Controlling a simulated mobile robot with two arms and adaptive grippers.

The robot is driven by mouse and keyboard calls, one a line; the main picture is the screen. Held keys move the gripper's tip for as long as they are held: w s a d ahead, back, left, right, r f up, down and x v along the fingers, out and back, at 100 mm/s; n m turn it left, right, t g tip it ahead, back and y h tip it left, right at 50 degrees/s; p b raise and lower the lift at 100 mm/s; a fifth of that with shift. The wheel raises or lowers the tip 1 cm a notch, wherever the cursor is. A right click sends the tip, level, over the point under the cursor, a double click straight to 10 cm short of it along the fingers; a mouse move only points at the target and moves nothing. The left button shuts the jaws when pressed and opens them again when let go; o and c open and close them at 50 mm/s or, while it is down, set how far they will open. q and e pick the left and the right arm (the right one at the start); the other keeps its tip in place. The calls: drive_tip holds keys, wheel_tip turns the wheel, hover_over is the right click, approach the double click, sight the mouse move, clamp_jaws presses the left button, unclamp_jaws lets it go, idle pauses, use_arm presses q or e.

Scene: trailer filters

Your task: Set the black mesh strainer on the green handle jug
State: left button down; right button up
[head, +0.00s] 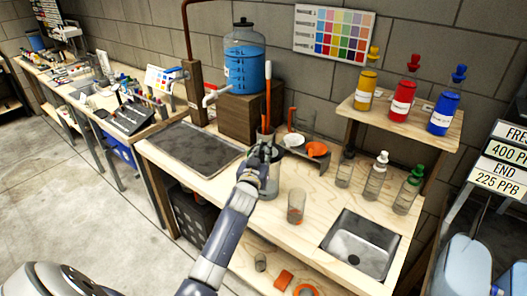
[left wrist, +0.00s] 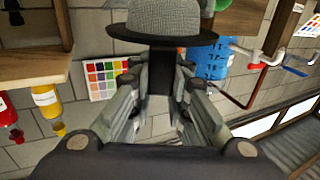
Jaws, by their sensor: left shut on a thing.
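My left gripper (head: 262,152) is over the bench, just above and in front of a clear container (head: 272,182). In the left wrist view my left gripper (left wrist: 160,85) is shut on the black mesh strainer (left wrist: 162,32), which has a grey mesh bowl and a wide black rim. The strainer's dark stem sits between the fingers. In the head view the strainer is mostly hidden by the gripper. The container's handle colour is hidden, so I cannot tell if it is the green handle jug. My right gripper is not in view.
A clear cup (head: 296,207) stands right of the container. A tray with white and orange strainers (head: 317,150) lies behind it. Clear bottles (head: 376,178), a sink (head: 361,246) and a blue water jug (head: 244,62) on a wooden block are nearby. The dark mat (head: 196,152) is bare.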

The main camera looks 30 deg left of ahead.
use_arm(q)
drive_tip(key=shift+f+b, duration=0.55)
drive_tip(key=shift+f, duration=0.15)
drive_tip(key=c, duration=1.8)
unclamp_jaws()
drive_tip(key=shift+s, duration=0.1)
drive_tip(key=shift+s+d+p, duration=0.25)
drive_tip(key=shift+s+p, duration=0.25)
drive_tip(key=shift+s, duration=0.1)
drive_tip(key=shift+p+v, duration=0.95)
drive_tip(key=shift+v, duration=1.05)
drive_tip(key=p+v, duration=0.2)
drive_tip(key=v, duration=0.3)
drive_tip(key=shift+s+d, duration=0.1)
drive_tip(key=shift+s, duration=0.15)
